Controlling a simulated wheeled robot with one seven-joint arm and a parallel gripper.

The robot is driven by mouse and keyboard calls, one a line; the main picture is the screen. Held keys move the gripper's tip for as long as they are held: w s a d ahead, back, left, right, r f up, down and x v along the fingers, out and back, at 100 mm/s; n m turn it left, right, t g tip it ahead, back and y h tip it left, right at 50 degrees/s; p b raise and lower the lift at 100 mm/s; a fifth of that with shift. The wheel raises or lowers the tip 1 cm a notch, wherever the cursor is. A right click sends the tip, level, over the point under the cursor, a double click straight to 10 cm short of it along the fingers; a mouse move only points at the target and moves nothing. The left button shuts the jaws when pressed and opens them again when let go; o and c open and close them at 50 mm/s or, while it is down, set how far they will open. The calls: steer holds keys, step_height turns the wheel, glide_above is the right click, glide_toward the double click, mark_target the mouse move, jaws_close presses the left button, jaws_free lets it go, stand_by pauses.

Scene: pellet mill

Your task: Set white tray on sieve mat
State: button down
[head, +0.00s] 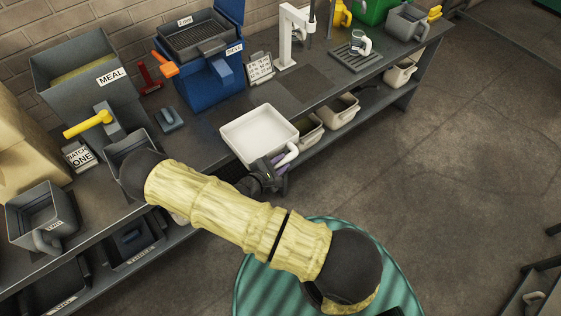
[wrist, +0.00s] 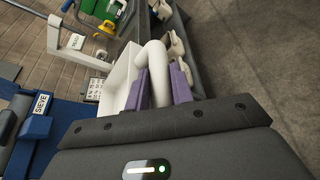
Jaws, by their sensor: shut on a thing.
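The white tray (head: 259,130) is a shallow, empty, open-topped box with a thick white handle (head: 289,155) at its near right side. My gripper (head: 281,165) is shut on this handle. In the wrist view the purple fingers (wrist: 161,88) lie on both sides of the white handle (wrist: 156,62), with the tray (wrist: 119,80) beyond. The tray looks level at the bench's front edge, partly out past it; I cannot tell whether it touches the bench. A dark flat mat (head: 301,88), likely the sieve mat, lies bare on the bench behind and right of the tray.
A blue sieve machine (head: 210,85) stands left of the mat. A white stand (head: 290,38) and a small card (head: 260,67) are behind it. A drain grate with a cup (head: 357,43) is to the right. Bins (head: 340,108) sit on the shelf below.

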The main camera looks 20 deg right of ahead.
mark_target(255, 136)
steer(key=shift+r, duration=0.1)
steer(key=shift+w+a+f+b, duration=0.7)
steer(key=shift+w+b, duration=0.8)
steer(key=shift+w, duration=1)
steer(key=shift+w+a+f+b, duration=0.4)
steer(key=shift+w+a+b, duration=0.8)
steer(key=shift+w, duration=1.35)
steer(key=shift+w+a+f+b, duration=0.55)
steer(key=shift+w+b, duration=1.25)
steer(key=shift+w, duration=0.7)
steer(key=shift+w+a+r, duration=0.15)
steer(key=shift+w, duration=0.4)
steer(key=shift+b, duration=0.3)
steer(key=shift+f+m+b, duration=0.3)
steer(key=shift+f+b, duration=0.1)
